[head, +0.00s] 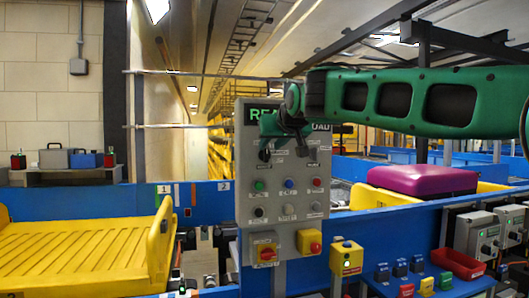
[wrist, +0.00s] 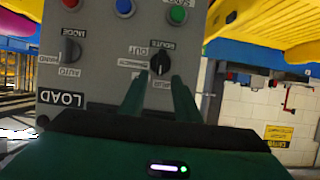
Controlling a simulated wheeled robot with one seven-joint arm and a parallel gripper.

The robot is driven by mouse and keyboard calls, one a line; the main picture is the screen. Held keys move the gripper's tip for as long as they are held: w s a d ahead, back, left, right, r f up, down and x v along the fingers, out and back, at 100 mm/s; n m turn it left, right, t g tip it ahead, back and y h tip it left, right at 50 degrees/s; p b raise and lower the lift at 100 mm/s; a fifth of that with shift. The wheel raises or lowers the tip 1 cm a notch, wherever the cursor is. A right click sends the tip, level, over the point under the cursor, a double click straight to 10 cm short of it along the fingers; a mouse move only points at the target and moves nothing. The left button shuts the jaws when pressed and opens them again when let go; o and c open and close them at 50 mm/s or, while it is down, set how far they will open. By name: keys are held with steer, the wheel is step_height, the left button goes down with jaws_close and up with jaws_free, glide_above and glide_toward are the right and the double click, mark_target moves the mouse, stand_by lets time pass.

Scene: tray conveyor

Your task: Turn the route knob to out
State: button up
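The grey control panel (head: 240,190) stands upright in the middle of the head view. In the wrist view the panel (wrist: 105,45) appears upside down. The black route knob (wrist: 160,62) sits beside the OUT label (wrist: 140,50), below the ROUTE label. Its grip looks roughly vertical in that view; its exact pointing is too small to tell. My gripper (wrist: 158,82) is open and empty, its two fingertips apart and just short of the knob, one to each side. In the head view my gripper (head: 270,138) is in front of the panel's upper part and hides some of it.
The mode knob (wrist: 69,50) is left of the route knob in the wrist view. Coloured buttons (head: 288,184) and a red rotary switch (head: 267,252) sit lower. A yellow tray (head: 85,255) lies left and a purple load (head: 422,180) right, behind blue rails.

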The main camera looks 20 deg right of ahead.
mark_target(267, 149)
steer(key=shift+x, duration=1.75)
